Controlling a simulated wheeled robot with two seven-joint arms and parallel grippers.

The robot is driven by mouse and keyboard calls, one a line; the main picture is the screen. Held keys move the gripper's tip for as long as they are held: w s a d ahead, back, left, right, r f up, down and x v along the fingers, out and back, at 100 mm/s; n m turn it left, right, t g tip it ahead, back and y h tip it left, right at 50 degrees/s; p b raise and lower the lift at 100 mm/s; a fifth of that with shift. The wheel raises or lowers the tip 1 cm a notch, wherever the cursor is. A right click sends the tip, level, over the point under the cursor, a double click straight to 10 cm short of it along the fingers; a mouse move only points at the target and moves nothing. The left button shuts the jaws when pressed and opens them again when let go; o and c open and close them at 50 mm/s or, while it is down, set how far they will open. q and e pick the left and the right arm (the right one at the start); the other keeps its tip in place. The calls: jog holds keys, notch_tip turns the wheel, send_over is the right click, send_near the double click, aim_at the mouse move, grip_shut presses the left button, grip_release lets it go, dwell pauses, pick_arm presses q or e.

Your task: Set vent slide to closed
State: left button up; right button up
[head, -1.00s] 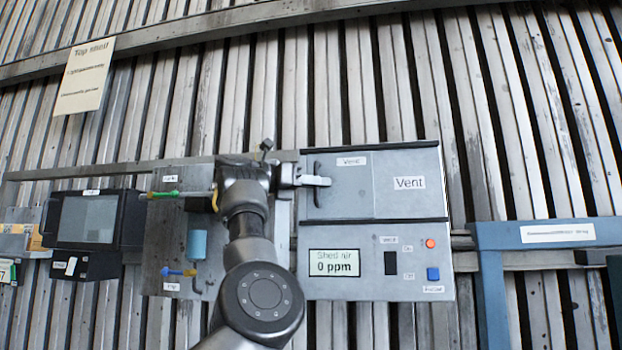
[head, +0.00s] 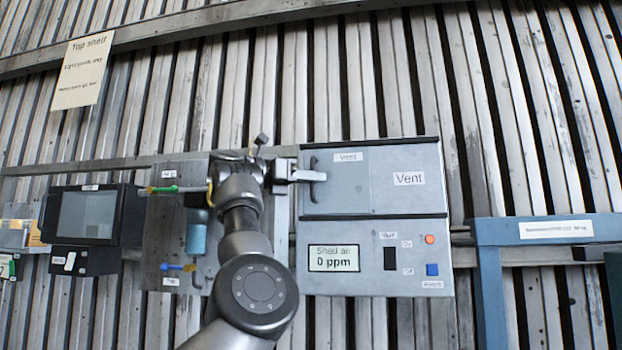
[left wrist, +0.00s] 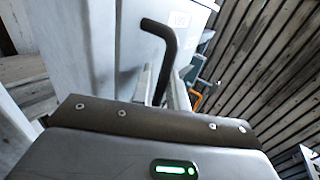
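The vent slide (head: 340,192) is a grey plate with a dark upright handle (head: 314,180) near its left edge, in the upper half of the grey housing. My left gripper (head: 316,176) reaches in from the left, its fingertips at the handle. In the left wrist view, the bent black handle (left wrist: 166,60) passes between the two pale fingers, which stand close on either side of it. They look shut on it, though the contact itself is partly hidden. The plate right of the slide (head: 410,200) bears a "Vent" label. My right gripper is not in view.
Below the slide are a display (head: 334,258) reading "Shed air 0 ppm", a black rocker switch (head: 390,258), an orange light (head: 430,239) and a blue button (head: 432,270). A board with valves (head: 170,235) is behind my left arm. A blue frame (head: 488,270) stands at right.

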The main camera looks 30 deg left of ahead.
pick_arm(q)
jog(key=b+v, duration=0.4)
jog(key=v, duration=0.7)
jog(key=shift+b, duration=0.35)
jog(key=shift+w+d, duration=0.1)
